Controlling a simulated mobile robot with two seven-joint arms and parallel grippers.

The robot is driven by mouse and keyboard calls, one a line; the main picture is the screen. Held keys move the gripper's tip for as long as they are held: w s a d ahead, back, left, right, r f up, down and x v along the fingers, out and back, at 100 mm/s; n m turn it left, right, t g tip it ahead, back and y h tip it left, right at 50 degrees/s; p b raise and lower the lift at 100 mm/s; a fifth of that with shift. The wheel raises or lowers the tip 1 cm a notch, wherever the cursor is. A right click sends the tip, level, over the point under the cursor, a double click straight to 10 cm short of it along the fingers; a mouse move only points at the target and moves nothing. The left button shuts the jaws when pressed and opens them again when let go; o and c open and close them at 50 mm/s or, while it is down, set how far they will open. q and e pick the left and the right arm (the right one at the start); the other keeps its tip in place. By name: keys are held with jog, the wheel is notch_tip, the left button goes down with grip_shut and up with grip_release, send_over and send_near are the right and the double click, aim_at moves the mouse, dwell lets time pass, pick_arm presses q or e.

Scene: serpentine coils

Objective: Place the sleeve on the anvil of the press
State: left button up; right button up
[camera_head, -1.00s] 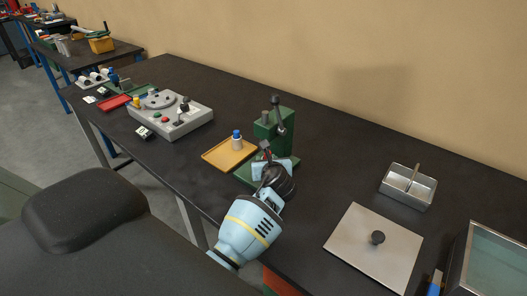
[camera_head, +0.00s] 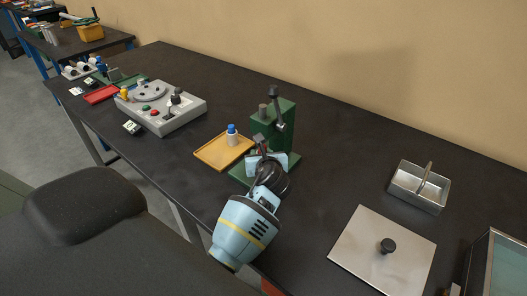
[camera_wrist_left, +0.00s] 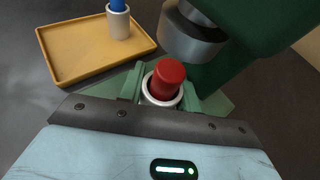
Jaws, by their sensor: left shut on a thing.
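The green press (camera_head: 286,117) stands on the bench; it fills the upper right of the left wrist view (camera_wrist_left: 245,25), with its round steel ram (camera_wrist_left: 188,40). My left gripper (camera_head: 264,155) is at the front of the press, over its green base. In the left wrist view my left gripper (camera_wrist_left: 163,92) is shut on a white sleeve (camera_wrist_left: 151,98) with a red plug (camera_wrist_left: 168,77) standing up in it. The sleeve is just in front of the ram, roughly upright. The anvil is hidden, and I cannot tell whether the sleeve touches it.
A yellow tray (camera_head: 212,157) left of the press holds a white sleeve with a blue plug (camera_head: 232,136). A grey control box (camera_head: 180,117) stands farther left. A metal plate with a knob (camera_head: 362,258) and a steel divided box (camera_head: 420,192) are at right. Bare bench lies between.

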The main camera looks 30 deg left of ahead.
pick_arm(q)
jog(key=shift+r, duration=0.2)
jog(key=shift+f, duration=0.15)
jog(key=o, duration=1.2)
jog(key=shift+c, duration=0.2)
